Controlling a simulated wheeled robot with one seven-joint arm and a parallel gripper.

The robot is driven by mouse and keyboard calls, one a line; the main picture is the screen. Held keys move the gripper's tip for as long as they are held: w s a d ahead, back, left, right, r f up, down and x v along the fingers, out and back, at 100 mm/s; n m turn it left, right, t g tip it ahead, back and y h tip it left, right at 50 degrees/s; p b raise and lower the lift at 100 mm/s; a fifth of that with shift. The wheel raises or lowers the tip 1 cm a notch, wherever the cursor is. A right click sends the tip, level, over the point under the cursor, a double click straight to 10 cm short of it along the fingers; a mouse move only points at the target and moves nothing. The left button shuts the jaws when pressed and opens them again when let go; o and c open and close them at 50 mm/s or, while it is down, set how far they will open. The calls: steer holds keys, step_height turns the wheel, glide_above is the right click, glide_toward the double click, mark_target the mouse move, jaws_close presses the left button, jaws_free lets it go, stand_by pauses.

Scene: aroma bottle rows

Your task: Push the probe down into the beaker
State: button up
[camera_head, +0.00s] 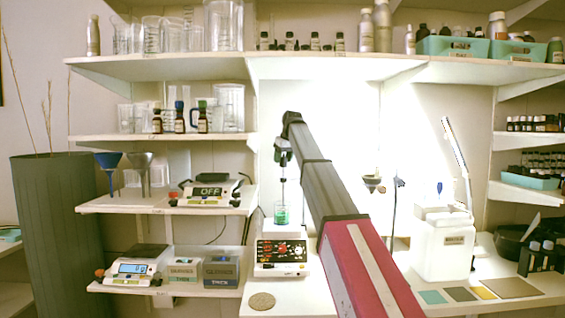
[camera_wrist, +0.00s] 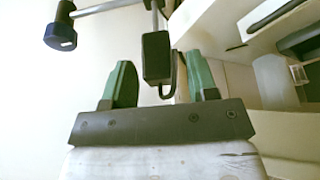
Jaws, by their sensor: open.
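The beaker (camera_head: 282,214) holds green liquid and stands on a white hotplate with a dark front panel (camera_head: 281,255). The thin upright probe (camera_head: 283,186) hangs over it, and its lower end reaches about the beaker's mouth; how far it goes in is unclear. In the wrist view a black block (camera_wrist: 157,57) with a cable loop, seemingly the probe's head, sits between the green fingers of my gripper (camera_wrist: 160,88). The fingers are open, with gaps on both sides of the block. In the head view my arm hides most of the gripper, above the beaker.
In the wrist view a metal rod with a dark blue knob (camera_wrist: 60,32) lies at upper left, close to the fingers. Shelves of glassware and balances (camera_head: 205,192) stand left of the hotplate. A white container (camera_head: 443,245) stands to the right. A round disc (camera_head: 262,301) lies in front.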

steer(key=v, duration=0.9)
steer(key=shift+r, duration=0.1)
steer(key=shift+c, duration=0.3)
steer(key=shift+r, duration=0.1)
steer(key=c, duration=0.5)
steer(key=shift+a+r+m, duration=0.2)
steer(key=shift+r+m, duration=0.05)
steer(key=shift+m, duration=0.15)
jaws_close()
steer(key=shift+w+a+f+m+h, duration=0.2)
steer(key=shift+w+f+m+h, duration=0.2)
steer(key=shift+f+m, duration=0.6)
steer(key=shift+w+a+f+m+h, duration=0.3)
steer(key=shift+f+m+h, duration=0.15)
steer(key=shift+f+m, duration=0.55)
steer(key=shift+w+a+f+m+h, duration=0.15)
steer(key=shift+w+f+m+h, duration=0.25)
steer(key=shift+f+m, duration=0.55)
